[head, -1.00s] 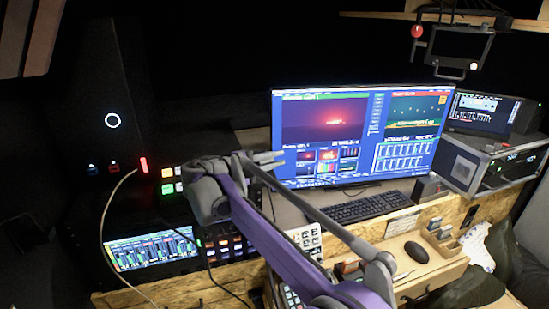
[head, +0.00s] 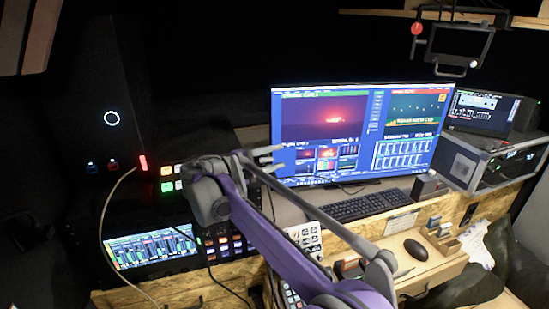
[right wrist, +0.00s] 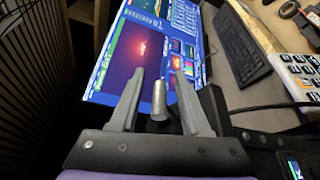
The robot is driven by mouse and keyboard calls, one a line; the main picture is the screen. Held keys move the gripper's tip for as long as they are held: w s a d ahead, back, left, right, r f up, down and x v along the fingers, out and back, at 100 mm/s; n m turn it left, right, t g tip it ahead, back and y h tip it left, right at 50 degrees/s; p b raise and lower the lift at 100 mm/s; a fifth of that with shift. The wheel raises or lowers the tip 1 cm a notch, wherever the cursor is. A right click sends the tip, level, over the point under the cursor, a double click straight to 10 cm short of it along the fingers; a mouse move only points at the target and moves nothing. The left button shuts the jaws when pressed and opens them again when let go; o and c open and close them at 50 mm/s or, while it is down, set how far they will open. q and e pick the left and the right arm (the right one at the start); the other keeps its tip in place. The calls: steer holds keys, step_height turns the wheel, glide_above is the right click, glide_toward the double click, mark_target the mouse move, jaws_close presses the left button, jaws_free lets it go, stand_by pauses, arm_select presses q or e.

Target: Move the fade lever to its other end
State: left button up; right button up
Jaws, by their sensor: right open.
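My right gripper (head: 276,158) reaches over the switcher panel (head: 222,240) in the head view, in front of the large monitor. In the right wrist view the two fingers of this gripper (right wrist: 160,76) are apart. A short grey metal cylinder (right wrist: 159,100) shows between them and looks like the handle of the fade lever. I see gaps beside it, and I cannot tell whether either finger touches it. In the head view my arm and hand hide the lever and part of the panel. My left gripper is not in view.
The large monitor (head: 340,130) stands close behind the hand. A keyboard (head: 358,204) and a white-keyed pad (head: 305,238) lie to the right. A lit mixer screen (head: 150,248) is at left, with a cable (head: 103,215) beside it. A mouse (head: 416,250) rests on the right-hand shelf.

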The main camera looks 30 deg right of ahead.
steer(key=s+a+r, duration=0.1)
steer(key=a, duration=0.9)
steer(key=shift+s+a+r+b, duration=0.15)
steer(key=shift+s+a+b, duration=0.05)
steer(key=shift+a+b, duration=0.15)
steer(key=s+d+f+y, duration=0.2)
steer(key=s+f+y, duration=0.5)
steer(key=s+f, duration=0.5)
steer(key=s+a+f+m+t+y, duration=0.1)
steer(key=s+a+f+y, duration=0.3)
steer(key=s+f, duration=0.4)
steer(key=s+a+f+m+t+y, duration=0.2)
steer(key=s+a+f+y, duration=0.3)
steer(key=f, duration=0.6)
steer(key=s+a+m, duration=0.1)
steer(key=s+a, duration=0.1)
steer(key=shift+s+a+f+m, duration=0.15)
steer(key=shift+s+f+m, duration=0.1)
steer(key=shift+s+m, duration=0.15)
